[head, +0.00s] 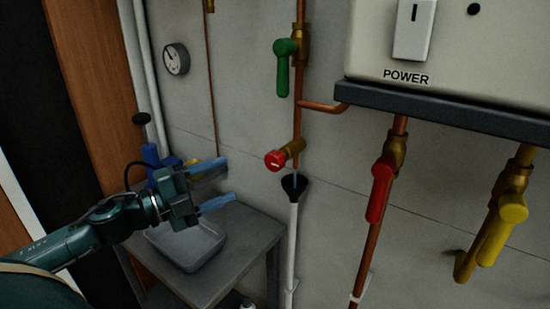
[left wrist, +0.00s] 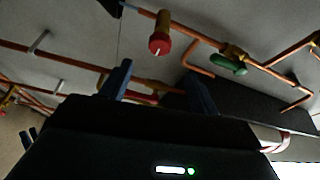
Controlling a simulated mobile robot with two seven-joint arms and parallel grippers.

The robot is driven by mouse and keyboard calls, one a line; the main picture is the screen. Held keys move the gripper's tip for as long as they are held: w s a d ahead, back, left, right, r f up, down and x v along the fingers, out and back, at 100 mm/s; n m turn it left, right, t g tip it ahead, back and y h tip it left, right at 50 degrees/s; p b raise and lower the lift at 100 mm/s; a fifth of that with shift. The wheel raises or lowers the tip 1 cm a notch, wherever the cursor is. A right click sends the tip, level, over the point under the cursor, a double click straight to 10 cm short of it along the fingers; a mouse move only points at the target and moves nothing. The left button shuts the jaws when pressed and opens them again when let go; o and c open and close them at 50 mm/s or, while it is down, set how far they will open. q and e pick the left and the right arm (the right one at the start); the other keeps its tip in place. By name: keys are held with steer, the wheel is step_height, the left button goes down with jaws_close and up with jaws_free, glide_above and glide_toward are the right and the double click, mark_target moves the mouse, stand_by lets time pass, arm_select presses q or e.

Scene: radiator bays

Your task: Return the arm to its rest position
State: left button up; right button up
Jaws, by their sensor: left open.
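My left gripper (head: 216,184) is in the left half of the head view. Its two blue fingers are apart, point to the right and hold nothing. It hangs in the air above a small grey table, left of the red-capped valve (head: 276,159) and clear of it. The fingers also show in the left wrist view (left wrist: 158,88), with the red cap (left wrist: 159,45) beyond them and a green handle (left wrist: 228,66) to the right. My right gripper is in neither view.
A grey tray (head: 187,264) sits on the table (head: 260,226). A black funnel (head: 294,187) tops a white pipe beside it. A green-handled valve (head: 284,68), a red lever (head: 380,190) and a yellow lever (head: 503,230) stick out. The POWER box (head: 450,60) overhangs upper right.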

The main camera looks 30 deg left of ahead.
arm_select(q)
steer(key=s+f+n+y, duration=0.1)
steer(key=f+n+y, duration=0.1)
steer(key=f+n, duration=0.2)
steer(key=s+f+n+y, duration=0.2)
steer(key=f+n, duration=0.2)
steer(key=f, duration=0.5)
steer(key=s+f+n+y, duration=0.1)
steer(key=f+n+y, duration=0.2)
steer(key=f, duration=0.3)
steer(key=shift+s+f+n, duration=0.2)
steer(key=shift+s+n, duration=0.05)
steer(key=shift+n, duration=0.35)
steer(key=s+d+f+n+g, duration=0.3)
steer(key=s+d+f, duration=0.1)
steer(key=d+f, duration=0.3)
steer(key=s+d+f+n+g+h, duration=0.1)
steer(key=s+d+f+n, duration=0.3)
steer(key=d+f, duration=0.4)
steer(key=s+d+g, duration=0.1)
steer(key=d, duration=0.2)
steer(key=shift+d+g, duration=0.4)
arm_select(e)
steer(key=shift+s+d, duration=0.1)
